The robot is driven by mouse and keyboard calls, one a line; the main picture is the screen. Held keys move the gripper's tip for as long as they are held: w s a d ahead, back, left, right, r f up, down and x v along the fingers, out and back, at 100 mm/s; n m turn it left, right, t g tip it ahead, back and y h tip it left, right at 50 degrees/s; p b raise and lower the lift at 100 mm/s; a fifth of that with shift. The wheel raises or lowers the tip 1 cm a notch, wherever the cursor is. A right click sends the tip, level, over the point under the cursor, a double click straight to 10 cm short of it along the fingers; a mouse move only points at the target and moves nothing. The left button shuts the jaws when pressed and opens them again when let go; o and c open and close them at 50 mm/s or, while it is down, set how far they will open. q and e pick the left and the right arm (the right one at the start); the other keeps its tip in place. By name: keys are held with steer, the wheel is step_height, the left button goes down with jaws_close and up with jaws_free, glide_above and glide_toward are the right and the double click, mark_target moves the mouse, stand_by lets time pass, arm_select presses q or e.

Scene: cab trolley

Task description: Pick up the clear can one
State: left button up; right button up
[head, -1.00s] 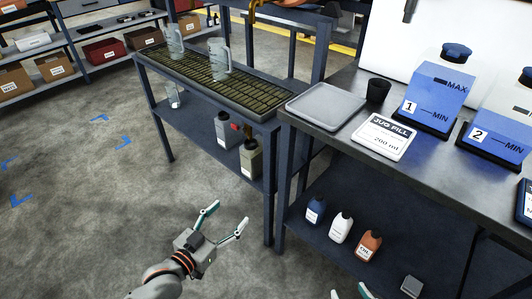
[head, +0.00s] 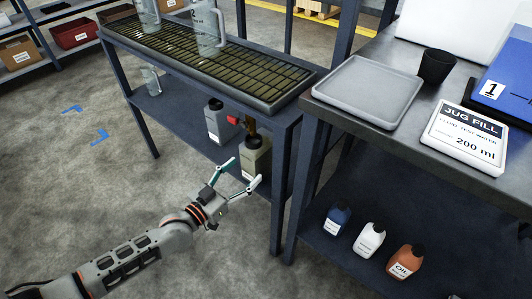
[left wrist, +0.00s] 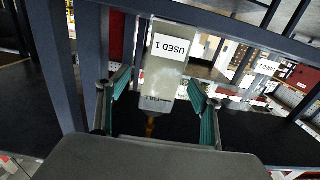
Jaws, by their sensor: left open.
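An olive can (head: 255,158) with a dark cap stands on the lower shelf of the grate bench. In the left wrist view this can (left wrist: 163,78) shows a white label reading "USED 1". My left gripper (head: 245,171) is open in front of it. In the left wrist view the fingers (left wrist: 160,85) stand either side of the can; I cannot tell whether they touch it. No label reading "clear" is legible. My right gripper is not in view.
Clear jugs, one marked 2 (head: 208,30), stand on the grate (head: 240,75) above. A bench leg (head: 278,200) is close right of my left gripper. Blue (head: 337,219), white (head: 369,240) and orange (head: 404,262) bottles stand on the right bench's lower shelf.

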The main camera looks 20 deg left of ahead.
mark_target(248, 168)
arm_select(q)
steer(key=shift+w+f, duration=0.1)
steer(key=shift+w, duration=0.4)
steer(key=shift+b+x, duration=0.55)
steer(key=shift+x, duration=0.9)
steer(key=w, duration=0.2)
steer(key=w+d+b, duration=0.1)
steer(key=shift+f, duration=0.4)
steer(key=shift+w+d+r, duration=0.2)
steer(key=shift+w, duration=0.35)
steer(key=shift+w+r, duration=0.1)
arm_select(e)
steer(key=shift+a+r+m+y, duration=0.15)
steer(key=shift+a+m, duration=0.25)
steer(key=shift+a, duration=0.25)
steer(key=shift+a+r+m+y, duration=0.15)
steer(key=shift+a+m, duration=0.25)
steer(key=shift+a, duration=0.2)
arm_select(q)
steer(key=shift+c, duration=0.3)
steer(key=c, duration=1.3)
steer(key=shift+r, duration=0.2)
steer(key=c, duration=0.3)
